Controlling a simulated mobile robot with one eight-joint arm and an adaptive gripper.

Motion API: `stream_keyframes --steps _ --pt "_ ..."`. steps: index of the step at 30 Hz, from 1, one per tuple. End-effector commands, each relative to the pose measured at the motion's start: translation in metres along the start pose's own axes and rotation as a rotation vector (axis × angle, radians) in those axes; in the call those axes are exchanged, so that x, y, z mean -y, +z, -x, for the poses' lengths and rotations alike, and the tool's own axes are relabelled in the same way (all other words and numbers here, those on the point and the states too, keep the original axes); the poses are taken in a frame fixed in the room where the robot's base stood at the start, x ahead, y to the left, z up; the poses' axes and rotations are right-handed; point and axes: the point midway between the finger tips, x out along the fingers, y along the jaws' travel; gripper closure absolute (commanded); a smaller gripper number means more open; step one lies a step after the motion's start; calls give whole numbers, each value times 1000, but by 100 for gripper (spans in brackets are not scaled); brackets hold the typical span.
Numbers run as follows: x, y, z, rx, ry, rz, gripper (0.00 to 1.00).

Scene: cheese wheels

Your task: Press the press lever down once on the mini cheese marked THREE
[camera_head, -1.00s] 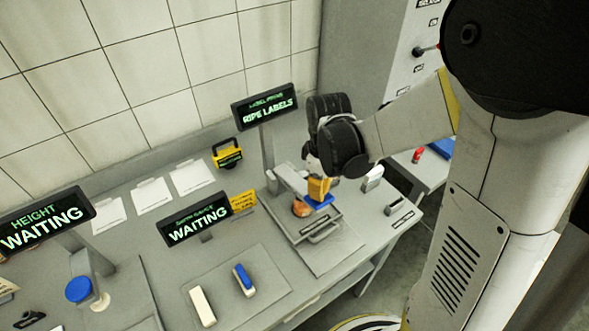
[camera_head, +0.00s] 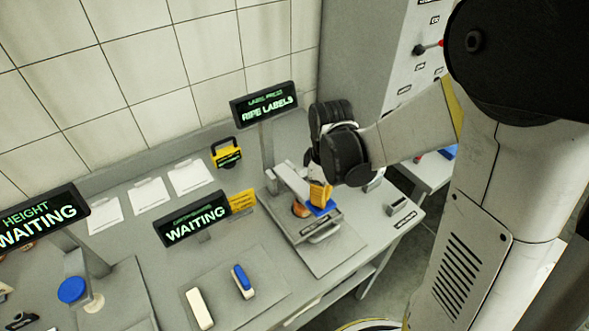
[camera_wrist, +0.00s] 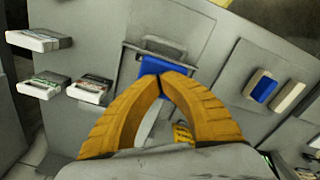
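The label press (camera_head: 290,184) stands under the RIPE LABELS screen, with its lever arm reaching toward the front. The blue lever end (camera_head: 322,208) is right below my gripper (camera_head: 320,198); it also shows in the wrist view (camera_wrist: 154,66). A small orange cheese (camera_head: 300,210) sits under the press arm, partly covered; its marking cannot be read. My yellow fingers (camera_wrist: 163,82) have their tips together over the blue lever end. They appear to touch it, with nothing visible held between them.
A blue block (camera_head: 243,281) and a white block (camera_head: 199,308) lie on a mat at the front. A WAITING screen (camera_head: 197,219) stands left of the press. A yellow device (camera_head: 226,153) and white sheets (camera_head: 190,178) are at the back.

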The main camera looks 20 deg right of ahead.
Motion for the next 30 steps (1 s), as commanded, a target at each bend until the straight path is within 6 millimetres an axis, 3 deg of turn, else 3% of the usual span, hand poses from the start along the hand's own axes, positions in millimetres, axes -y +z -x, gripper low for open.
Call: stream_keyframes --steps 30 --pt "1 1 -7 0 0 0 100"
